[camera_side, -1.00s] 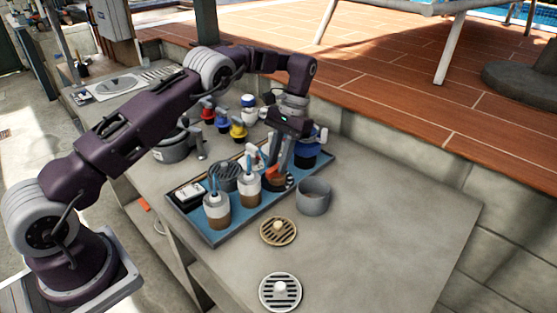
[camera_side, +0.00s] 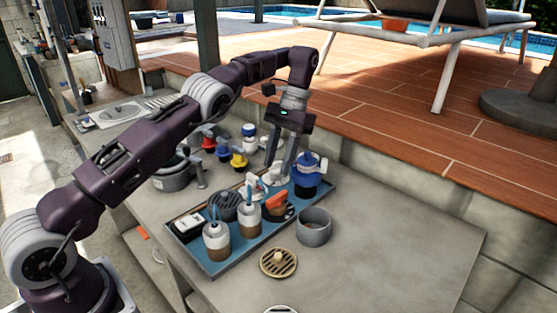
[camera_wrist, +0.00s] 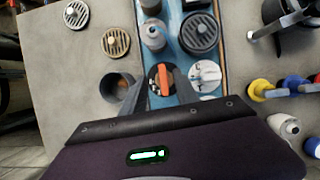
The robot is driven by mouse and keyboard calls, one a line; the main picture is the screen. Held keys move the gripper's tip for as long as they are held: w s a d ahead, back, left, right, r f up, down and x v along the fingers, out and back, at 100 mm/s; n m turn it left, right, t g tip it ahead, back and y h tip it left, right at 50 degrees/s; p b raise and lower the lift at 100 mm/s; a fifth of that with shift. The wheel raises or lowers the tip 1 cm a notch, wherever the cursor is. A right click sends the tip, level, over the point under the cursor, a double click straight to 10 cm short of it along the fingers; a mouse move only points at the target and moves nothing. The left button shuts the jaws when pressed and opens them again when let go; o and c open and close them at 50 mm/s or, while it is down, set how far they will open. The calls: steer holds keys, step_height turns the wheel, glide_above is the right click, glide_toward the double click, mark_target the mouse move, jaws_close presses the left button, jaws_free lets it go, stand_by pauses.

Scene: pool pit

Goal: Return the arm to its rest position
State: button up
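My gripper (camera_side: 278,172) is raised over the blue tray (camera_side: 222,268), its two fingers pointing down and spread apart with nothing between them. In the wrist view, the open fingers (camera_wrist: 160,88) frame a round dark piece with an orange handle (camera_wrist: 165,77). That orange-handled piece (camera_side: 277,200) sits in the tray, below and apart from the fingertips in the side view. My arm reaches out over the table, bent at the elbow, so it is extended rather than folded.
Two bottles (camera_side: 216,242), a dark grate (camera_side: 225,205) and a blue-topped fitting (camera_side: 308,175) crowd the tray. A grey cup (camera_side: 314,226) and brass drain (camera_side: 278,262) stand in front. Colored valves (camera_side: 238,159) and a pot (camera_side: 172,176) are behind. The table's right side is clear.

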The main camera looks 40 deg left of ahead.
steer(key=shift+r, duration=0.3)
steer(key=s+d+r+t, duration=0.1)
steer(key=s+r+t, duration=0.2)
steer(key=s+r, duration=0.35)
steer(key=s+d+r+t, duration=0.15)
steer(key=s+r, duration=0.25)
steer(key=r, duration=0.6)
steer(key=s+d+f+t, duration=0.1)
steer(key=s+f+t, duration=0.1)
steer(key=s, duration=0.9)
steer(key=s+d+f+t, duration=0.1)
steer(key=s+f+t, duration=0.2)
steer(key=s, duration=0.8)
steer(key=shift+d+f+m+t, duration=0.25)
steer(key=shift+f+m+t, duration=0.1)
steer(key=shift+f+m, duration=0.1)
steer(key=shift+s, duration=0.1)
